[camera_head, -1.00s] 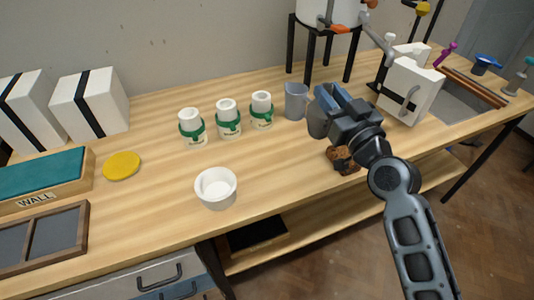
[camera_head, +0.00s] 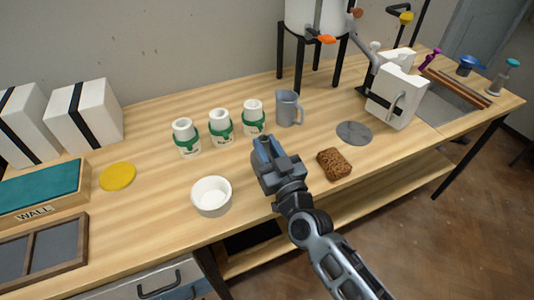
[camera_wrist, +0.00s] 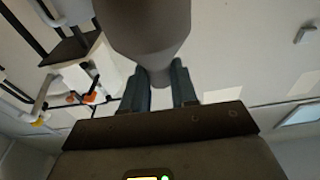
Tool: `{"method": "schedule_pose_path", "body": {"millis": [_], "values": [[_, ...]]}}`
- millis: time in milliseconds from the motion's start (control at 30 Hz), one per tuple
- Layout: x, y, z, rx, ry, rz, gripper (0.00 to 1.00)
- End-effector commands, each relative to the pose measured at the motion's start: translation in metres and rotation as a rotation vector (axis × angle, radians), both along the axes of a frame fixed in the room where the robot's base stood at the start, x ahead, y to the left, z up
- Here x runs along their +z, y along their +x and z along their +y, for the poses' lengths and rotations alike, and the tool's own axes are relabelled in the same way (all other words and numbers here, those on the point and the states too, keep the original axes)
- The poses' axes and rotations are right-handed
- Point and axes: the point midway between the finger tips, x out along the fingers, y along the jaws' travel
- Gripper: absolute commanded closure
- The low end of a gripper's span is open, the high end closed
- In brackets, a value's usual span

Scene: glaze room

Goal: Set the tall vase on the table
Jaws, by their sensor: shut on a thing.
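My gripper (camera_head: 263,146) is over the middle of the table (camera_head: 150,215), between the white bowl and the brown sponge block. In the wrist view my gripper's two blue-grey fingers (camera_wrist: 159,90) are shut on the narrow end of a large, smooth, grey-brown tapered body, which I take as the tall vase (camera_wrist: 150,35). It widens away from the fingertips, and its wide end is cut off by the frame. In the head view I cannot clearly tell the vase from the gripper. Whether it touches the table cannot be told.
A white bowl (camera_head: 211,196) stands left of my gripper. Several green-banded white jars (camera_head: 221,127) and a grey jug (camera_head: 288,108) stand behind it. A brown sponge block (camera_head: 334,163) and grey disc (camera_head: 354,133) lie right. A yellow disc (camera_head: 117,177) lies left. Bare wood shows between them.

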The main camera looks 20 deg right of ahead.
Motion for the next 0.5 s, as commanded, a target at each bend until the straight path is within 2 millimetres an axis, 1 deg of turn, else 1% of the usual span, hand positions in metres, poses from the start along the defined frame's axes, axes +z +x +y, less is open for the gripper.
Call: {"method": "schedule_pose_path", "body": {"millis": [33, 100, 367, 500], "values": [[-0.0081, 0.0000, 0.0011, 0.002, 0.000, 0.000, 0.94], [-0.0110, 0.0001, 0.0008, 0.002, 0.000, 0.000, 0.94], [-0.0101, 0.0001, -0.0003, 0.000, 0.000, -0.001, 0.94], [-0.0138, 0.0001, -0.0003, 0.000, 0.000, -0.001, 0.94]]}}
